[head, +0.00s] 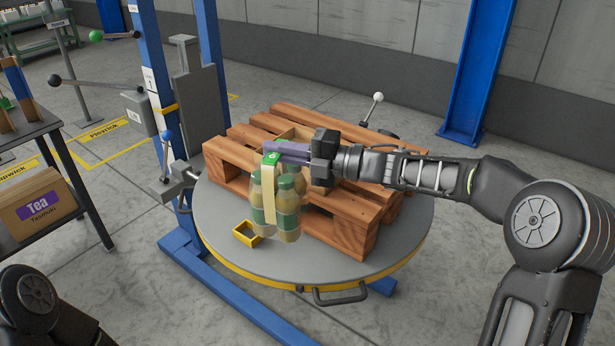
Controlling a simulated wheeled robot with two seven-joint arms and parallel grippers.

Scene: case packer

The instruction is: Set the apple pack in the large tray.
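The apple pack (268,208) is a strapped bundle of pale bottles with green labels and green tops. My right gripper (284,152) is shut on the top of this pack, which hangs roughly upright in front of the wooden pallet's near left side. I cannot tell how high its base is above the turntable. A tan, box-like edge (290,131) shows on the pallet behind my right gripper. It may be the large tray, but the gripper and pack hide most of it. My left gripper is out of view; only part of my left arm shows at bottom left.
The wooden pallet (345,205) stands on a round grey turntable (215,222) with a yellow rim. A small yellow square frame (247,234) lies on the turntable, left of the pack. A blue post with a grey bracket (198,95) rises at left. A Tea carton (38,205) sits on the left shelf.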

